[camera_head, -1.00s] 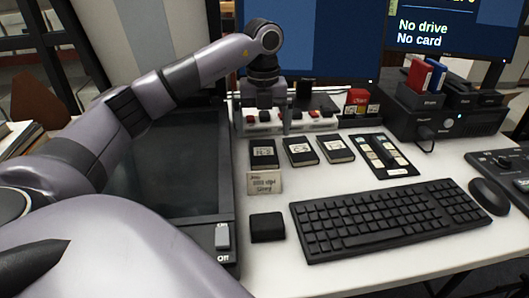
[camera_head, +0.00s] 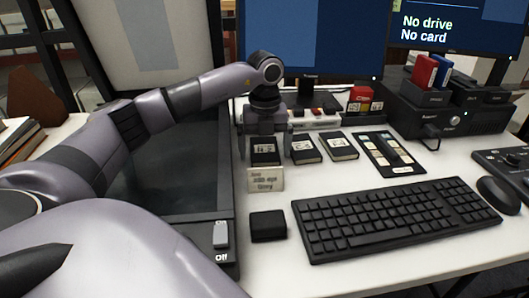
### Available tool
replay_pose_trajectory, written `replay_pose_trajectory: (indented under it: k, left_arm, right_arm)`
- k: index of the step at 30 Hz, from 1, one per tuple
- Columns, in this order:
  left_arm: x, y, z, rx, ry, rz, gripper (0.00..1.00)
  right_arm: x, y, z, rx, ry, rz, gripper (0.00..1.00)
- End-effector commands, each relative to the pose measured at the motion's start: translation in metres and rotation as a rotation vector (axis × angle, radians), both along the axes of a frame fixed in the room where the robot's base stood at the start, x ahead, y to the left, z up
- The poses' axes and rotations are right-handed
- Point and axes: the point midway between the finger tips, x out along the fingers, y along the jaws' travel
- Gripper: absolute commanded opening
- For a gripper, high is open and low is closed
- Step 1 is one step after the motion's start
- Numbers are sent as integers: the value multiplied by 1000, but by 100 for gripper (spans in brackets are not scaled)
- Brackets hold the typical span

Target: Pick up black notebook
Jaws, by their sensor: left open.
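Three small black notebooks with white labels lie in a row on the white desk: a left one (camera_head: 264,158), a middle one (camera_head: 305,147) and a right one (camera_head: 340,146). A plain black block (camera_head: 267,226) lies nearer, below a small card; I cannot tell whether it is a notebook. My left gripper (camera_head: 266,146) is open and points down over the left labelled notebook, with one finger on each side of it. It holds nothing. I cannot tell how far the fingertips are above the desk. My right gripper is not in view.
A small handwritten card (camera_head: 265,180) stands just in front of the left notebook. A black keyboard (camera_head: 395,217) and mouse (camera_head: 498,194) lie at the right. A dark panel with a switch (camera_head: 221,236) borders the left.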

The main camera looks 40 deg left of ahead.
Motion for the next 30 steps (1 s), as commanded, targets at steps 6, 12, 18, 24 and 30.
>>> replay_pose_trajectory:
  k: [6, 12, 18, 24, 30]
  left_arm:
    - [0, 0, 1, 0, 0, 0, 45]
    - [0, 0, 1, -1, -1, 1, 39]
    - [0, 0, 5, -1, -2, 1, 39]
    - [1, 0, 27, -1, -4, 1, 39]
    - [1, 0, 68, -3, -6, 1, 39]
  right_arm:
    - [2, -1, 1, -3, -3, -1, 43]
    - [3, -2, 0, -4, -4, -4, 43]
    - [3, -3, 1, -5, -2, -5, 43]
    - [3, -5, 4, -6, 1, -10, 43]
    - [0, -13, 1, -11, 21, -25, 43]
